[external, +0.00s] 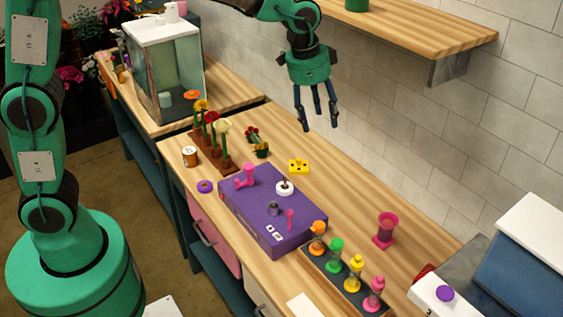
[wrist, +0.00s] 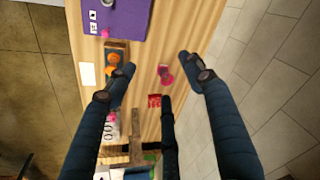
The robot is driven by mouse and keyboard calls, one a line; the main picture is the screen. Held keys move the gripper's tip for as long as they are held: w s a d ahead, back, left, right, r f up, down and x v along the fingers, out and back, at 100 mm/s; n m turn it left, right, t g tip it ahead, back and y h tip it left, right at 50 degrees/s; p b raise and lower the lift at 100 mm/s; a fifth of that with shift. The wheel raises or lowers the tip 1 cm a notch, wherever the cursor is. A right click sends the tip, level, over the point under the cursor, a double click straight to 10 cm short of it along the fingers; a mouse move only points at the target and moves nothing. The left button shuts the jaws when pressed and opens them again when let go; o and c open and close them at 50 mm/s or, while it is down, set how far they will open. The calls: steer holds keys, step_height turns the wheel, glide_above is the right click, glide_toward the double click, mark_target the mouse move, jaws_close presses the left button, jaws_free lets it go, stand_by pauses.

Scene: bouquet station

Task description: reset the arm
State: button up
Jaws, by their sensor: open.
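My gripper (external: 316,108) hangs from my green arm above the wooden counter, near the tiled wall in the external view. Its dark fingers point down, spread apart, with nothing between them. In the wrist view my gripper (wrist: 155,85) shows its three dark fingers apart over the counter (wrist: 150,30). The pink hourglass-shaped piece (wrist: 165,76) shows below and between the fingers there, well apart from them. In the external view that pink piece (external: 386,230) stands upright on the counter, right of the purple box.
A purple box (external: 262,241) with small items on top stands mid-counter. A dark tray (external: 325,268) holds several coloured bottles. Flowers (external: 210,118) stand in a brown rack near a glass cabinet (external: 168,78). A wooden shelf (external: 420,25) juts from the wall at upper right.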

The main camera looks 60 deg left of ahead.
steer(key=s+a+r+n+t+b, duration=0.1)
steer(key=s+a+r+n, duration=0.15)
steer(key=s+a, duration=0.5)
steer(key=s+a+r+n+t+b, duration=0.1)
steer(key=s+a+r+b, duration=0.2)
steer(key=s, duration=0.8)
steer(key=s+a+f+n, duration=0.2)
steer(key=s+a+f, duration=0.1)
steer(key=s, duration=0.6)
steer(key=s+a+f+n+t+b, duration=0.1)
steer(key=s+a+f, duration=0.2)
steer(key=s, duration=0.6)
steer(key=shift+s+a+f+n, duration=0.15)
steer(key=shift+s+a+n, duration=0.2)
steer(key=shift+a, duration=0.65)
